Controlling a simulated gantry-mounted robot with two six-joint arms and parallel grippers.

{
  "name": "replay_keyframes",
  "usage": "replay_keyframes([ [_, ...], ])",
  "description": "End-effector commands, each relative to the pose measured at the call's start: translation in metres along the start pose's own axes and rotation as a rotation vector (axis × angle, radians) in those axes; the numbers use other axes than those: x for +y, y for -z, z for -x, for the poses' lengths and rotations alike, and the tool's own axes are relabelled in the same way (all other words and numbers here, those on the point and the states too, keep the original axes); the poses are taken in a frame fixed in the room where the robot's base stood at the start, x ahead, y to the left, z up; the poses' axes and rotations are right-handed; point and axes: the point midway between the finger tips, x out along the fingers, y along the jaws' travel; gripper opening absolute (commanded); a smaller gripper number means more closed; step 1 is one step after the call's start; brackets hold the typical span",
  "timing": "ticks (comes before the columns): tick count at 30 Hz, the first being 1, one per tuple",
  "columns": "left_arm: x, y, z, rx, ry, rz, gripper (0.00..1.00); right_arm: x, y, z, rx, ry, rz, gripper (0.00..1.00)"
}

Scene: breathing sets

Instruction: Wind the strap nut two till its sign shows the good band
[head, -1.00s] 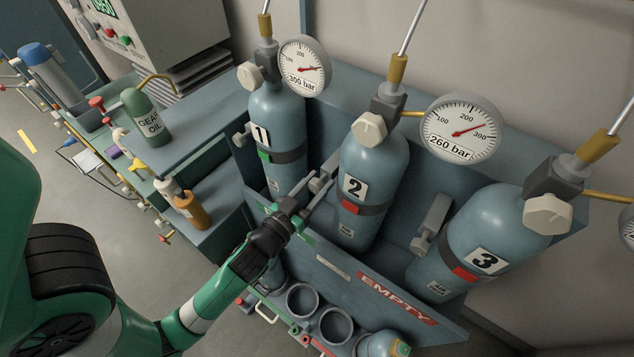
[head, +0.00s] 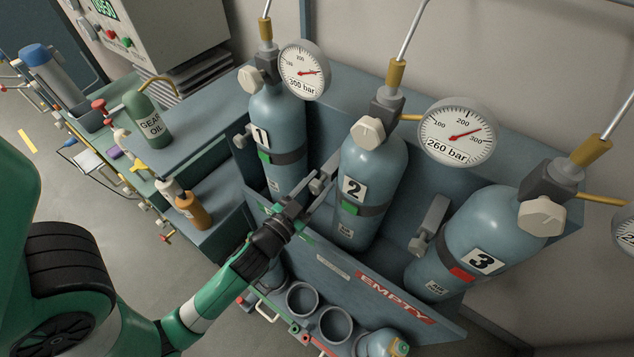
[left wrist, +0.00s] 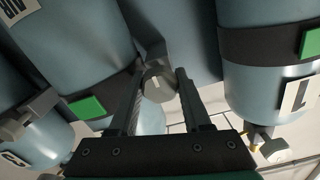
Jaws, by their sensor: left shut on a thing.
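Cylinder two (head: 372,165) stands upright in the rack, with a strap (head: 375,210) around its middle. Its strap sign (head: 349,209) is green, and it also shows green in the left wrist view (left wrist: 87,107). Strap nut two (left wrist: 158,86) is a grey round knob with a pale mark, on the side of cylinder two facing cylinder one. My left gripper (head: 315,190) is shut on this nut, one finger on each side in the left wrist view. The fingers partly hide the nut in the head view. My right gripper is not in view.
Cylinder one (head: 277,110) with a green sign stands left; cylinder three (head: 488,225) with a red sign (head: 462,273) stands right. The front panel marked EMPTY (head: 395,298) lies below my left gripper. Gauges (head: 457,132) and hoses rise above. Bottles (head: 148,120) stand on the left bench.

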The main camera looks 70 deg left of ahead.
Motion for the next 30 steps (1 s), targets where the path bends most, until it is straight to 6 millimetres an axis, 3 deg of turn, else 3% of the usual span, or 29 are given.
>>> replay_keyframes([
  [15, 0.0006, 0.0005, 0.0001, 0.000, 0.000, -0.366, 0.00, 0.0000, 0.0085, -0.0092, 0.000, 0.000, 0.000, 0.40],
  [30, 0.0009, 0.0001, 0.0001, 0.001, 0.000, -0.445, 0.00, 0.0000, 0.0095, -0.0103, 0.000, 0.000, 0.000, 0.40],
])
